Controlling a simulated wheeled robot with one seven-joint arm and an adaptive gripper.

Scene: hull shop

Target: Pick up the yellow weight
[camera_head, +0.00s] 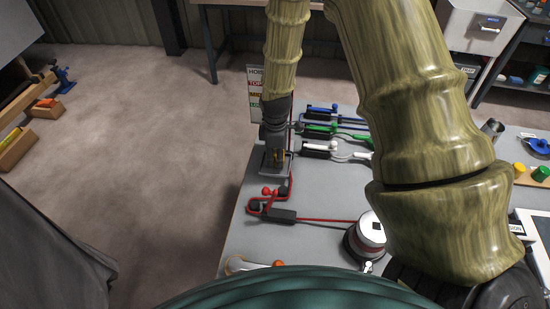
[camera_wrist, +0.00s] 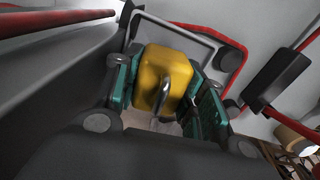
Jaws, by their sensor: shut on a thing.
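The yellow weight (camera_wrist: 166,80) is a block with rounded edges and a metal loop on its near face. In the wrist view it sits between the two teal-padded fingers of my gripper (camera_wrist: 165,95), which are shut on it. A grey frame shows just behind it. I cannot tell whether the weight touches the surface below.
A red cable tool (camera_head: 312,219) lies close below my gripper. Blue (camera_head: 325,111), green (camera_head: 322,130) and white (camera_head: 318,150) tools lie to the right. A sign (camera_head: 256,95) stands behind. A round red-and-white device (camera_head: 367,235) is near my arm. Open floor (camera_head: 140,130) lies left.

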